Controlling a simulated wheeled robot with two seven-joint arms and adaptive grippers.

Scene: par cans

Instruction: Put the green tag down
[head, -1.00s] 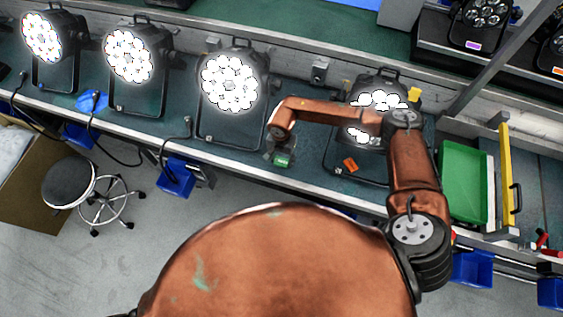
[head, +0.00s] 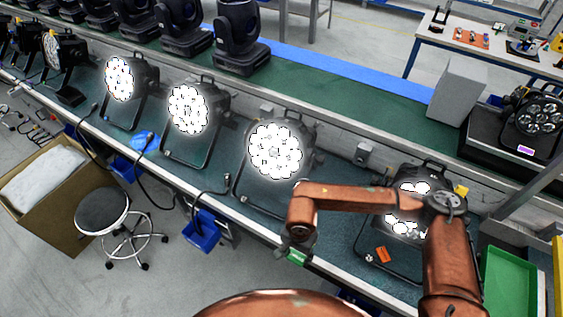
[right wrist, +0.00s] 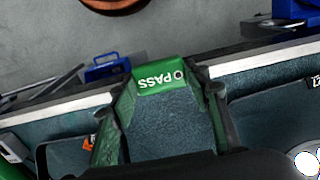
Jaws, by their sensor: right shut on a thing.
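The green tag (right wrist: 159,77), marked "PASS", is between the fingertips of my right gripper (right wrist: 160,84) in the right wrist view. It bridges the two fingers near the bench's front edge. In the head view the tag (head: 297,257) is a small green patch just below my right gripper (head: 296,246), over the front edge of the bench (head: 335,235). I cannot tell whether the tag touches the bench. My left gripper does not show.
Lit par cans (head: 275,150) stand in a row along the bench. An orange tag (head: 382,254) lies at the rightmost one, partly behind my arm. A green tray (head: 510,283) is at the right. Blue bins (head: 203,232) hang below the front edge.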

